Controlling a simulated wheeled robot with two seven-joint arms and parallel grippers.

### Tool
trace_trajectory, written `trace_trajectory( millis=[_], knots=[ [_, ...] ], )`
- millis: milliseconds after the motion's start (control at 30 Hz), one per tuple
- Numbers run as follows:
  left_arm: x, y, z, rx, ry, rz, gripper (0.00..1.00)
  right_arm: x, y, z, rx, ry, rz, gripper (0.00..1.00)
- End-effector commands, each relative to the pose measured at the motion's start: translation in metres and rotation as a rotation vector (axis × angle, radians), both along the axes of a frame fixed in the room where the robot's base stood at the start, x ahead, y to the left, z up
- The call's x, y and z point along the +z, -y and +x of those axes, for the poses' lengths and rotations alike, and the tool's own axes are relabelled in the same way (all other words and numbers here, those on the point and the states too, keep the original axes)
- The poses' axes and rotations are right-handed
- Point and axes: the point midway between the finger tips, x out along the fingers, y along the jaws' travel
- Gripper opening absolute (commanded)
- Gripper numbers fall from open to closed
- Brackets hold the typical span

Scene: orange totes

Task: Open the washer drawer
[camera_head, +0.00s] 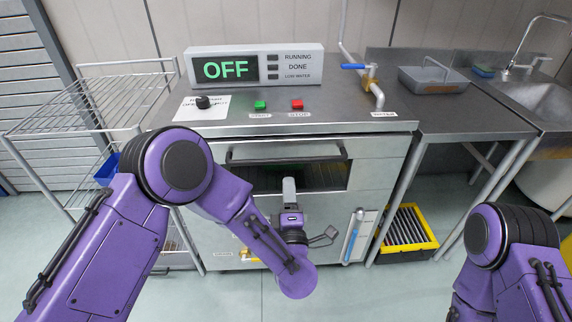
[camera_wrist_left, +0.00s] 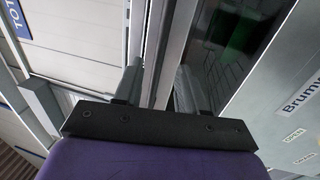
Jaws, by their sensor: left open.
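The steel washer (camera_head: 215,200) stands in the middle of the head view. A long bar handle (camera_head: 285,154) runs across its upper front. Below it is a dark window or opening (camera_head: 325,178) with a green tint inside; I cannot tell which it is. My left gripper (camera_head: 289,184) is in front of this dark area, just below the handle. In the left wrist view its two fingers (camera_wrist_left: 158,88) are apart, with a long metal bar or edge (camera_wrist_left: 172,50) running between or beyond them; contact is unclear. My right arm is at lower right, its gripper out of view.
A display reading OFF (camera_head: 226,68), a green button (camera_head: 260,105) and a red button (camera_head: 297,104) are on top. A wire rack (camera_head: 85,95) stands left. A sink counter (camera_head: 440,120) and yellow crate (camera_head: 408,256) are right. Open floor lies in front.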

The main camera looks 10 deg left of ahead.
Motion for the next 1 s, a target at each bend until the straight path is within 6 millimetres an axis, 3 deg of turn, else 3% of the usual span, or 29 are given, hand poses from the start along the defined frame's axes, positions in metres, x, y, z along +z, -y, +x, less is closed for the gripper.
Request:
trace_trajectory(
  millis=[500, 867, 1000],
  knots=[
    [0.018, -0.024, 0.089, 0.009, 0.0, -0.008, 0.4, 0.016, 0.0, 0.0, 0.0, 0.0, 0.0, 0.43],
    [0.019, -0.026, 0.099, 0.005, -0.002, -0.006, 0.4, 0.017, 0.0, 0.0, 0.0, 0.0, 0.0, 0.43],
    [0.019, -0.026, 0.098, 0.005, -0.002, -0.006, 0.0, 0.017, 0.0, 0.0, 0.0, 0.0, 0.0, 0.43]
  ],
)
